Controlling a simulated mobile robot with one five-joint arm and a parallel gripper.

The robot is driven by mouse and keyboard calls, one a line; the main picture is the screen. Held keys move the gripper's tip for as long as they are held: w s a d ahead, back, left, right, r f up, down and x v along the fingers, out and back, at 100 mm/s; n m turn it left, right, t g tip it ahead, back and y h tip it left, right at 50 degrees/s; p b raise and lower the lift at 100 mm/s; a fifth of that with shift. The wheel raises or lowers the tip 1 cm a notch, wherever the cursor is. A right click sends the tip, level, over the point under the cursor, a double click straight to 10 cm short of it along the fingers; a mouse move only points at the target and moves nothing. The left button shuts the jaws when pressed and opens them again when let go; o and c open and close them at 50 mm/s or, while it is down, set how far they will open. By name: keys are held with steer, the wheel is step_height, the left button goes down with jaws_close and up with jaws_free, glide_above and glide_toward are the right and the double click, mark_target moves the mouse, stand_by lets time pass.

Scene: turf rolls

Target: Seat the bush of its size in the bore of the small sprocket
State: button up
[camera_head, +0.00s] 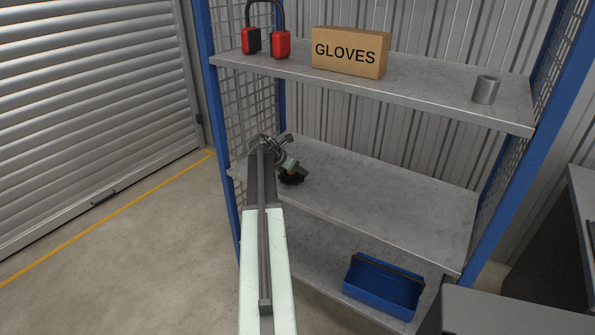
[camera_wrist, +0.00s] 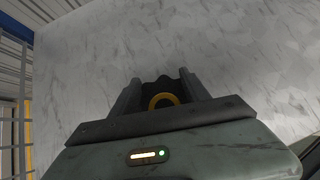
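The small sprocket (camera_head: 293,179) is a dark toothed disc on the middle shelf, and it also shows in the wrist view (camera_wrist: 161,85) between my fingers. A brass-yellow bush (camera_wrist: 163,101) appears as a ring between the two fingers, in line with the sprocket's middle; its near part is hidden behind my gripper's body. My gripper (camera_head: 289,167) points down over the sprocket, and in the wrist view (camera_wrist: 162,90) its fingers stand apart about the bush's width, seemingly closed on it. I cannot tell how far the bush sits in the bore.
The middle shelf (camera_head: 390,205) is bare to the right. The top shelf (camera_head: 410,92) holds a padlock (camera_head: 281,45), a gloves box (camera_head: 350,52) and a grey cylinder (camera_head: 486,90). A blue bin (camera_head: 383,290) stands on the lower shelf. Blue uprights and mesh sides bound the rack.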

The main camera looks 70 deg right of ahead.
steer(key=shift+f, duration=0.15)
steer(key=shift+w+a+r+p, duration=0.1)
steer(key=shift+a+r+p, duration=0.1)
steer(key=shift+r+p, duration=0.3)
steer(key=p+v, duration=0.7)
steer(key=v, duration=0.4)
steer(key=shift+p, duration=0.3)
steer(key=shift+w+a, duration=0.1)
